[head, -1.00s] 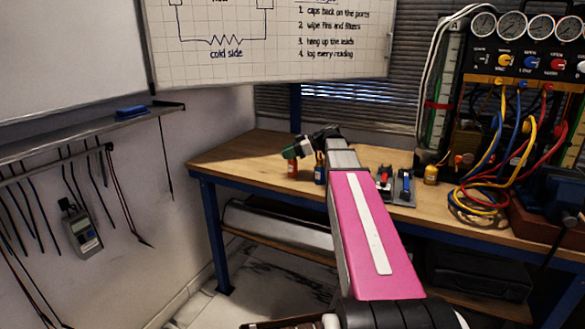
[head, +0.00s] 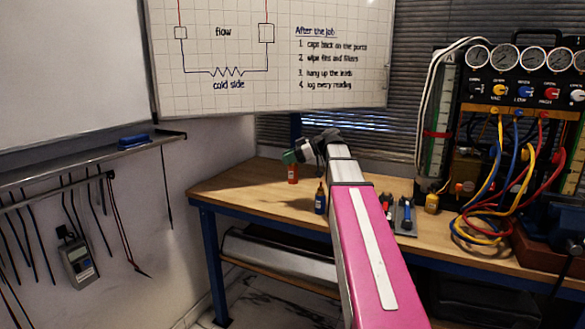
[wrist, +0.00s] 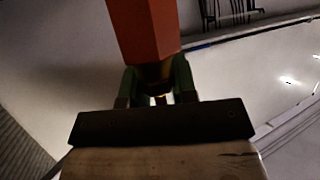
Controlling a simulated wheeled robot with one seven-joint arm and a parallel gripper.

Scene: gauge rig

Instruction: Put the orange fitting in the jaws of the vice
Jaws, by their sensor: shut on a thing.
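The orange fitting (head: 293,173) hangs below my gripper (head: 290,157), above the left part of the workbench in the head view. In the wrist view its orange six-sided body (wrist: 143,28) fills the top middle. A brass-coloured part of it sits between the green fingers of my gripper (wrist: 157,85), which are shut on it. The vice (head: 553,218) appears as a dark blue shape at the right edge of the head view, on the bench's right side. It is dim and partly cut off, and its jaws cannot be made out.
A small blue bottle (head: 320,199) stands on the workbench (head: 245,192) near the fitting. Small tools (head: 404,216) and a yellow bottle (head: 432,202) stand further right. The bench's left end is clear.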

